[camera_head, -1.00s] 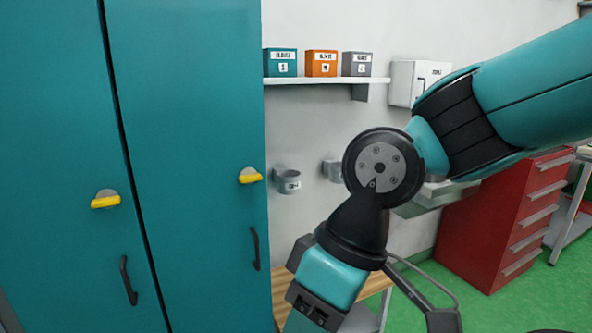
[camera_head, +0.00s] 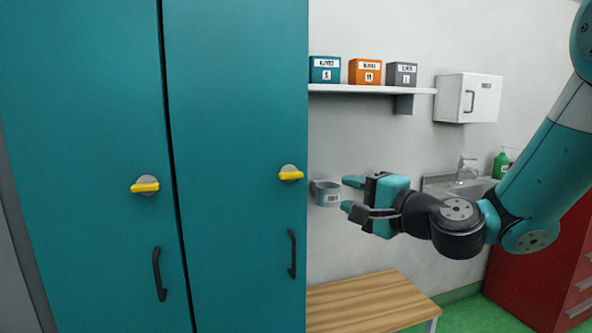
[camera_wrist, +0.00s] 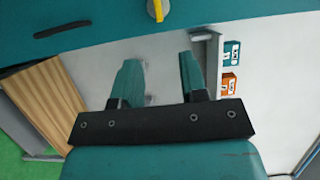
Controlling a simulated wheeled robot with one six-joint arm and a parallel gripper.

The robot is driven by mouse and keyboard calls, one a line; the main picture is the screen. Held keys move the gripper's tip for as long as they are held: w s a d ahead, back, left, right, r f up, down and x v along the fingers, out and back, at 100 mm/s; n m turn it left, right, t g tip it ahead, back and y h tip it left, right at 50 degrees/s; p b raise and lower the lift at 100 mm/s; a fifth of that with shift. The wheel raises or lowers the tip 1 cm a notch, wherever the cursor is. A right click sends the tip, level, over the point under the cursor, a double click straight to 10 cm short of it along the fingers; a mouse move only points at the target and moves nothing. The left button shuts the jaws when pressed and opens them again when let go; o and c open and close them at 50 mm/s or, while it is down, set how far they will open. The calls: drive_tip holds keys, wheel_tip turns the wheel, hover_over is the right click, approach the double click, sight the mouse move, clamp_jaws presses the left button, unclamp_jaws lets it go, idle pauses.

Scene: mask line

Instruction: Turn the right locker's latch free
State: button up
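The right locker (camera_head: 235,120) is a tall teal door with a yellow latch handle (camera_head: 291,175) on a grey round plate near its right edge. The handle lies about level. The latch also shows in the wrist view (camera_wrist: 157,9) at the top edge, partly cut off. The left locker (camera_head: 85,120) has a similar yellow latch (camera_head: 145,187), nearly level. My gripper (camera_head: 348,194) is to the right of the right latch, apart from it, with its fingers pointing left toward the locker. In the wrist view its two teal fingers (camera_wrist: 160,82) stand apart with nothing between them.
Black pull handles (camera_head: 292,254) sit below the latches. A white cabinet (camera_head: 467,97) hangs farther right.

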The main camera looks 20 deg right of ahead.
sight(294, 176)
drive_tip(key=p+x, duration=1.3)
drive_tip(key=x, duration=0.2)
drive_tip(key=shift+s+a+p, duration=0.1)
drive_tip(key=shift+p, duration=0.2)
drive_tip(key=shift+w+a+f+p, duration=0.1)
drive_tip(key=shift+w+f+p, duration=0.15)
drive_tip(key=shift+w+p, duration=0.3)
drive_tip(key=shift+w, duration=0.1)
clamp_jaws()
